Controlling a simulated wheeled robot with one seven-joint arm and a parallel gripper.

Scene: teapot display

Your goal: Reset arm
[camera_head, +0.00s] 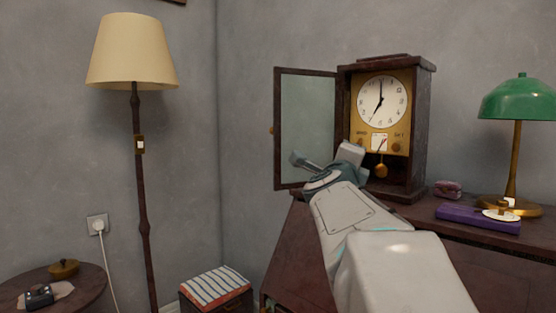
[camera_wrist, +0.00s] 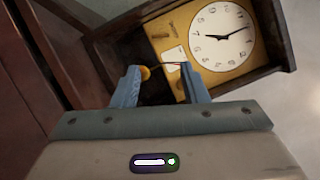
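My arm reaches from the bottom right of the head view toward a wooden clock (camera_head: 415,130) on a dark wooden cabinet, and it hides part of the clock's lower left. My gripper (camera_wrist: 162,78) shows in the wrist view with its two blue fingers spread apart and nothing visible held between them. The clock (camera_wrist: 270,30) is tilted in that view, beyond the fingers. Its brass pendulum bob (camera_wrist: 145,73) appears close beside the left fingertip; I cannot tell whether they touch. The clock's glass door (camera_head: 305,130) stands open to the left.
The cabinet (camera_head: 290,250) also holds a green lamp (camera_head: 518,100), a purple box (camera_head: 465,216) and a small pink item (camera_head: 447,189). A floor lamp (camera_head: 132,55), a striped cushion (camera_head: 214,285) and a round side table (camera_head: 85,290) stand left. Free space lies between floor lamp and clock door.

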